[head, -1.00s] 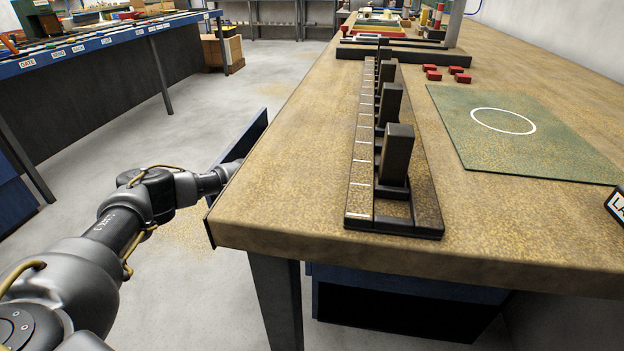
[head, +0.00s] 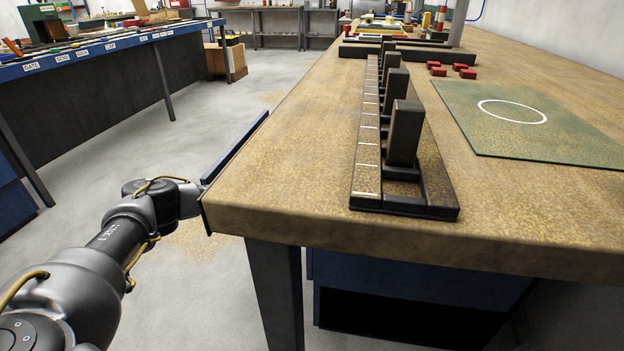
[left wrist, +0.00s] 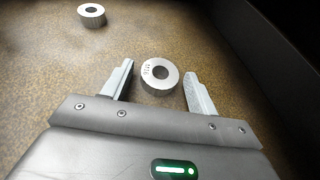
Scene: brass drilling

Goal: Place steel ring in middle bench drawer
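In the left wrist view a steel ring (left wrist: 147,82) with small marks on its top lies flat on a brown speckled surface. My left gripper (left wrist: 158,68) is open, with one finger on each side of this ring and gaps between. A second steel ring (left wrist: 91,20) lies farther off at the upper left. In the head view my left arm reaches to the left edge of the bench (head: 290,165), where a blue panel (head: 236,145), apparently a drawer front, stands out from the side. The gripper itself is hidden there. My right gripper is not in view.
A dark wall (left wrist: 265,50) bounds the right of the wrist view. On the bench stand a slotted rack with dark upright blocks (head: 404,132), a green mat with a white circle (head: 545,135) and small red blocks (head: 465,73). Open floor lies left of the bench.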

